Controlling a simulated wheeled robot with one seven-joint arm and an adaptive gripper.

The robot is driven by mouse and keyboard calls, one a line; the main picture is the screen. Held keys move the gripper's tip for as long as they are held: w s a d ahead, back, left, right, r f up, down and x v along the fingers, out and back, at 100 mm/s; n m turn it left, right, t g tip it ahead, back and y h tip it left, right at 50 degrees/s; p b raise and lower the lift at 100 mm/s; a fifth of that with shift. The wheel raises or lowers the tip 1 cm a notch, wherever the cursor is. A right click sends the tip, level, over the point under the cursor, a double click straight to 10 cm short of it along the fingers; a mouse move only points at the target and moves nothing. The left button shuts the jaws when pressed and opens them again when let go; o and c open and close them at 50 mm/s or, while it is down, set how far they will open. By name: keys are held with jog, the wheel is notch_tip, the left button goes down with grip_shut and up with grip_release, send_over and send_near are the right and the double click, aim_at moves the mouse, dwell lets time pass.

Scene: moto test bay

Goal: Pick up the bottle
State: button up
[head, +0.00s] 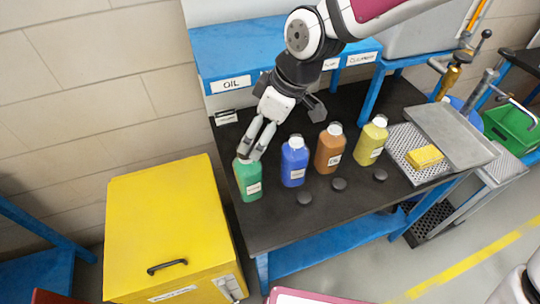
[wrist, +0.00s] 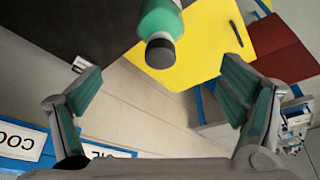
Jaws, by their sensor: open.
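Several capped bottles stand upright in a row on a dark workbench: green (head: 249,186), blue (head: 294,168), brown (head: 329,154) and yellow (head: 371,146). Each has a pale label. The task does not say which bottle. My gripper (head: 250,152) is at the green bottle at the row's left end, its fingers overlapping the bottle's top in the head view. In the wrist view the green bottle (wrist: 160,17) and its dark-looking cap (wrist: 160,53) show at the top, between the spread, empty fingers of my gripper (wrist: 163,75). I cannot tell whether the fingers touch it.
The dark workbench (head: 290,215) has several small black discs in front of the bottles. A blue shelf (head: 235,62) labelled OIL stands behind. A yellow cabinet (head: 165,225) is at left. A metal tray (head: 450,135) and a yellow block (head: 424,157) lie at right.

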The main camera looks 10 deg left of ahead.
aim_at(242, 160)
jog(key=b+x, duration=0.1)
jog(key=x, duration=0.7)
jog(key=shift+w+a+f, duration=0.1)
jog(key=shift+w+f, duration=0.05)
jog(key=shift+x, duration=2.75)
jog(key=c, duration=2)
jog(key=shift+a, duration=0.1)
jog(key=shift+c, duration=0.6)
